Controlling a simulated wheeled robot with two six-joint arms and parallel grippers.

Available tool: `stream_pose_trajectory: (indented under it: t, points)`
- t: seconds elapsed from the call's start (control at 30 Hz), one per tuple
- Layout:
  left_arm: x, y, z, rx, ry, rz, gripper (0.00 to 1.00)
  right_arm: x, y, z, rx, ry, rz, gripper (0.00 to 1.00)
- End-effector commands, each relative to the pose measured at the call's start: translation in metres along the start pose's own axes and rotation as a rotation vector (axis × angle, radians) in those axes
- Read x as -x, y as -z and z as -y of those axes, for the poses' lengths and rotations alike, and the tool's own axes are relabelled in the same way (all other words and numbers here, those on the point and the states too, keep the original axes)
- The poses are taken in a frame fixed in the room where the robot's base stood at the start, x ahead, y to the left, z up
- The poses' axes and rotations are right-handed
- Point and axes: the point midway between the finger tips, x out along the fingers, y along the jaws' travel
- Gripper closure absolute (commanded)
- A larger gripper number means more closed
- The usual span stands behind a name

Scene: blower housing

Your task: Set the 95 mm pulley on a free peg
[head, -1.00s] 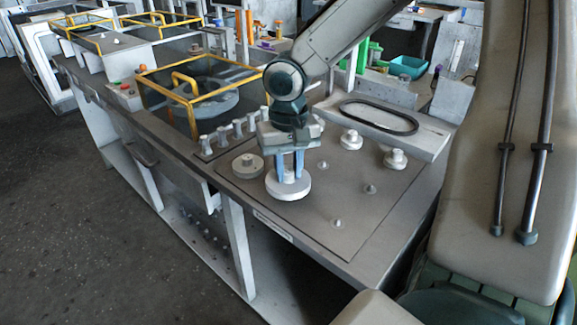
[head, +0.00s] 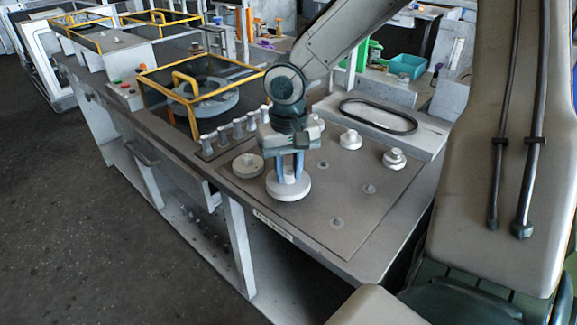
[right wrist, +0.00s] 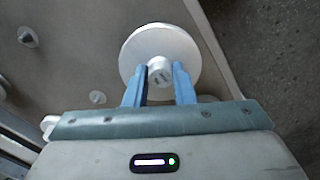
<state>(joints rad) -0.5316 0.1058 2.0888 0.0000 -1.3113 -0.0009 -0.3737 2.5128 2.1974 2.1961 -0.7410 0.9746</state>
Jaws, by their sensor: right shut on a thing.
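A wide white pulley (head: 289,191) with a raised hub is at the front left of the grey plate (head: 300,222). My right gripper (head: 288,178) points down and is shut on its hub. The right wrist view shows the two blue fingers (right wrist: 159,82) on either side of the hub of the pulley (right wrist: 140,50). Marks on the hub are too small to read. I cannot tell whether the pulley touches the plate or what is under it. Bare pegs stand on the plate: one at the front (head: 337,223), one at the right (head: 368,188), one behind (head: 322,165). My left gripper is out of view.
Another pulley (head: 248,166) sits close left of the held one. Two smaller pulleys (head: 350,139) (head: 394,159) stand at the back and right. A row of grey posts (head: 222,137), a yellow-framed guard (head: 187,98) and a tray with a black belt (head: 378,128) border the plate.

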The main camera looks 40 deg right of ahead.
Motion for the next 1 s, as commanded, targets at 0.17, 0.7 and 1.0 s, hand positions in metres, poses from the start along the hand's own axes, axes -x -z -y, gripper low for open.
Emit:
stream_pose_trajectory:
  t: [0.17, 0.7, 1.0]
  points:
    - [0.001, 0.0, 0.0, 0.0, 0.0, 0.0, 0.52, 0.0, 0.0, 0.0, 0.0, 0.0, 0.0, 0.96]
    - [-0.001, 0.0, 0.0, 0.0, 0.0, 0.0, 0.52, -0.008, 0.0, 0.0, 0.0, -0.001, 0.002, 0.96]
    - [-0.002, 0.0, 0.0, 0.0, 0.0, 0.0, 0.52, -0.011, 0.0, 0.0, 0.001, 0.0, 0.001, 0.96]
